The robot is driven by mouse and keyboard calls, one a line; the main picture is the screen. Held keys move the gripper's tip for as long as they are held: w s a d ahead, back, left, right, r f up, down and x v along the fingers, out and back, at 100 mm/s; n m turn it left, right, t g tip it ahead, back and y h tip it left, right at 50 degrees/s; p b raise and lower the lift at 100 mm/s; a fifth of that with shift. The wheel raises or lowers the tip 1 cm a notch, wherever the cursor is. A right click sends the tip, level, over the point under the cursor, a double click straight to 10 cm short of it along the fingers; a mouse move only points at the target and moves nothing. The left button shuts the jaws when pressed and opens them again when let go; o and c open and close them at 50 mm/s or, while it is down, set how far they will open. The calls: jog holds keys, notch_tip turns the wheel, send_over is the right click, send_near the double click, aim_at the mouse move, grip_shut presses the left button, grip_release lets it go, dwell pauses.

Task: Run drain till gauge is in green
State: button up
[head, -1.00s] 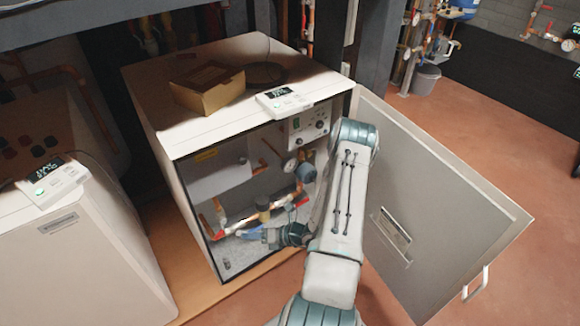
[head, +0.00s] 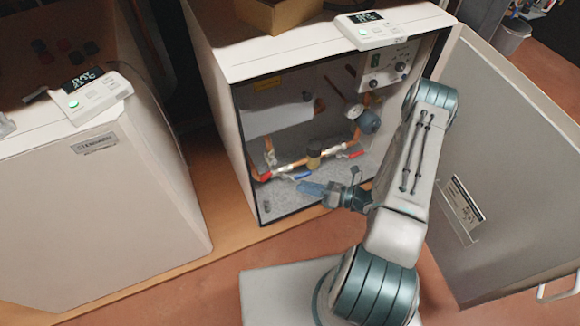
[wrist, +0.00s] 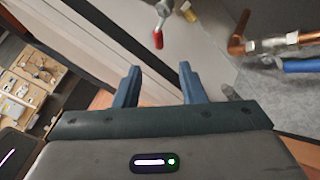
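The opened heat pump cabinet (head: 222,150) holds copper pipework, a dark pump (head: 369,120) and a small round gauge (head: 355,111), too small to read. A blue valve handle (head: 301,176) sits low in it, with a red handle (head: 351,155) to its right. Which valve is the drain I cannot tell. My gripper (head: 308,187) is at the cabinet's lower front, just below the blue handle in the picture. In the wrist view my gripper (wrist: 160,88) is open with nothing between its fingers. There a red handle (wrist: 158,39) lies ahead and the blue handle (wrist: 302,66) at the right.
The cabinet door (head: 490,150) stands open to the right of my arm. A control panel (head: 375,29) and a cardboard box (head: 275,12) are on top. A second heat pump (head: 100,210) stands at the left. Floor shows in front.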

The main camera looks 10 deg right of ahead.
aim_at(266, 176)
jog(key=b+x, duration=0.3)
jog(key=x, duration=1)
jog(key=shift+w+a+r+b, duration=0.1)
jog(key=shift+a+b, duration=0.15)
jog(key=shift+b, duration=0.15)
grip_shut()
